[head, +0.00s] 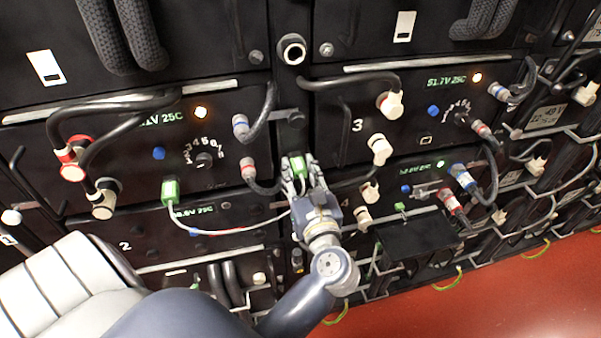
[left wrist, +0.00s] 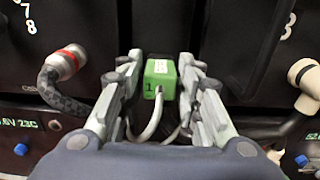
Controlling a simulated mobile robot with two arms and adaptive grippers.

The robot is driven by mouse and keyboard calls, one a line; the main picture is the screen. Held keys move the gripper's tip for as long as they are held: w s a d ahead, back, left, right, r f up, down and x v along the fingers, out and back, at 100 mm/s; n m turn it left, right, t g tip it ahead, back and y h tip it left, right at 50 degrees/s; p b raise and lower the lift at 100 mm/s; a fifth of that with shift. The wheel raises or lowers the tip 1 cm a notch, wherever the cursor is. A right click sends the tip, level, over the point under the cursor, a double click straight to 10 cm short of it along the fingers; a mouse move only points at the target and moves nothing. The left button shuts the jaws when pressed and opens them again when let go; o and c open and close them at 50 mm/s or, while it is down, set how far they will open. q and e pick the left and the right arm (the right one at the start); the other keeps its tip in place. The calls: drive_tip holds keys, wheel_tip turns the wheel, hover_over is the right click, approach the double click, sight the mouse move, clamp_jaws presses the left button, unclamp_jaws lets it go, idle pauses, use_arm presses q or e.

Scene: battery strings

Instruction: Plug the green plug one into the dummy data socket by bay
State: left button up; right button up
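A green plug marked "1" (left wrist: 160,78) sits between the fingertips of my left gripper (left wrist: 160,75), which look closed on its sides. A pale cable leaves its near face. In the head view this plug (head: 298,166) and my left gripper (head: 299,172) are in front of the dark upright between the left and right bays. A white cable runs left from there to another green plug (head: 171,191), seated at the left bay. I cannot make out the dummy data socket; the gripper may cover it. I cannot tell whether the held plug touches a socket. My right gripper is not in view.
Thick dark cables with red (head: 72,168) and cream (head: 390,102) connectors stick out on both sides. A braided cable with a red-banded connector (left wrist: 66,62) is left of the gripper. A black shelf (head: 415,238) juts out at lower right. The red floor (head: 500,300) is clear.

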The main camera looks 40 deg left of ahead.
use_arm(q)
drive_tip(key=shift+o, duration=0.4)
drive_tip(key=v, duration=0.7)
drive_tip(key=shift+s+d, duration=0.15)
drive_tip(key=shift+d, duration=0.1)
